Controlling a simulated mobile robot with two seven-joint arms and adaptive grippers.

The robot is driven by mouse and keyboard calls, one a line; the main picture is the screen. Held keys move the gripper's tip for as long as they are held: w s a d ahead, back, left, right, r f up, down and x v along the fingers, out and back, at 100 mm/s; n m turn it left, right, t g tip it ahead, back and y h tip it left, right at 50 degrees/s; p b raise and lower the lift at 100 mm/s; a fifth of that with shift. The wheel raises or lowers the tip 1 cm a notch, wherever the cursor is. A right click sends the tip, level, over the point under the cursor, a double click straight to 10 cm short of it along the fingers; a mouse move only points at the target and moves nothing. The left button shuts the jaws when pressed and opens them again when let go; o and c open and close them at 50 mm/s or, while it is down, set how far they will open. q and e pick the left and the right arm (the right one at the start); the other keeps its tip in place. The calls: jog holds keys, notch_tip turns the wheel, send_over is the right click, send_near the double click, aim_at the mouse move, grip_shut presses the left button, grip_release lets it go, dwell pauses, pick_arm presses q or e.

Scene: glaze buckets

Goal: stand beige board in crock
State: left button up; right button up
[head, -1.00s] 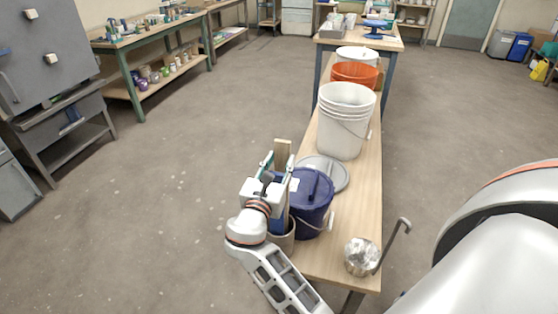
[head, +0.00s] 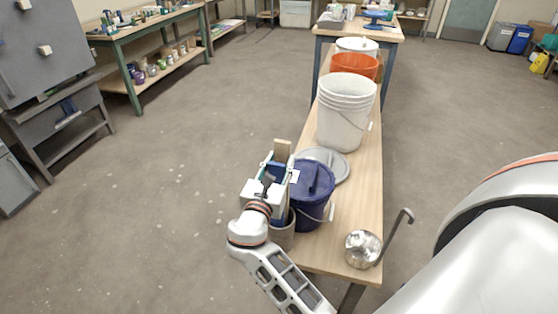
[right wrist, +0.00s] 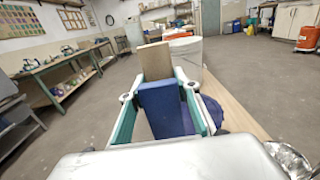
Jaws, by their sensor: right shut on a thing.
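The beige board (head: 282,150) stands upright at my right gripper (head: 277,168), over the crock. In the right wrist view the board (right wrist: 154,60) rises between the teal fingers of the right gripper (right wrist: 162,85), which is shut on it. A blue panel (right wrist: 163,108) stands in front of the board and hides its lower part. The grey-brown crock (head: 283,238) sits at the table's left edge, beside the navy bucket. Gripper and panel cover much of its mouth, so I cannot tell whether the board touches its bottom. My left gripper is not in view.
The navy lidded bucket (head: 313,205) stands close right of the crock. A grey lid (head: 338,163), white buckets (head: 346,120), and an orange bucket (head: 355,66) are behind it. A metal ladle (head: 364,248) stands at the front right. The table (head: 350,205) is bare around the middle right.

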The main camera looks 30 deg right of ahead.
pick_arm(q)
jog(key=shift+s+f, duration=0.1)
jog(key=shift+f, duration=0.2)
pick_arm(e)
jog(key=shift+f, duration=0.35)
jog(key=o, duration=1.4)
jog(key=shift+o, duration=0.2)
jog(key=shift+c, duration=0.2)
